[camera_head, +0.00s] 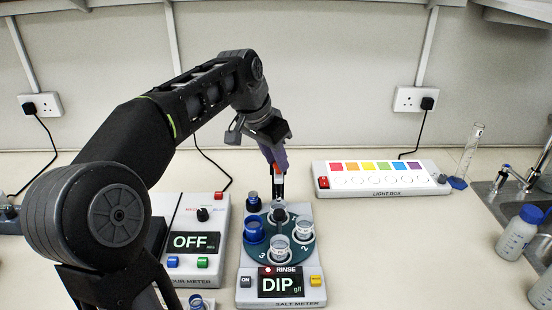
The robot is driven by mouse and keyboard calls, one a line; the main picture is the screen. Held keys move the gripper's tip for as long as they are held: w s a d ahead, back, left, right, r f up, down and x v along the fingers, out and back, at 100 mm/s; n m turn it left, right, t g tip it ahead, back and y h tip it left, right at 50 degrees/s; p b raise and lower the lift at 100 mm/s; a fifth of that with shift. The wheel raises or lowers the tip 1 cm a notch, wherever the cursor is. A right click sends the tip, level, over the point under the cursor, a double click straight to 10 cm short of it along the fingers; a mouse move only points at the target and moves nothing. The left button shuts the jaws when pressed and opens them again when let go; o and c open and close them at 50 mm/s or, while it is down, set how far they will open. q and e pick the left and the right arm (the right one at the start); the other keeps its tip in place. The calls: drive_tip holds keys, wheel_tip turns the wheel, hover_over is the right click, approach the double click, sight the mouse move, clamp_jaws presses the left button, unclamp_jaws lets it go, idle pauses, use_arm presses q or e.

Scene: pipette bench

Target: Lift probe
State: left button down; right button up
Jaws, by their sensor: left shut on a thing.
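My left arm reaches in from the left, and its gripper (268,138) is over the back of the salt meter (313,293). It is shut on the probe (278,160), which has a purple upper body and a dark, thin lower end pointing down. The probe's lower end is over the rear of the meter's dark green carousel (297,258). I cannot tell whether its tip is inside the rear cup or just above it. The meter's screen (280,283) reads "DIP g/l", with "RINSE" above it. My right gripper is not in view.
A blue cup (254,231) and clear cups (304,228) sit in the carousel. A second meter (217,212), reading "OFF", stands close on the left. A light box (375,192), a glass cylinder (467,153), a sink and bottles (515,238) are on the right.

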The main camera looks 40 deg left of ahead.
use_arm(q)
drive_tip(key=shift+r, duration=0.25)
drive_tip(key=c, duration=1.5)
unclamp_jaws()
drive_tip(key=v, duration=0.7)
drive_tip(key=shift+s+r, duration=0.2)
drive_tip(key=shift+r, duration=0.15)
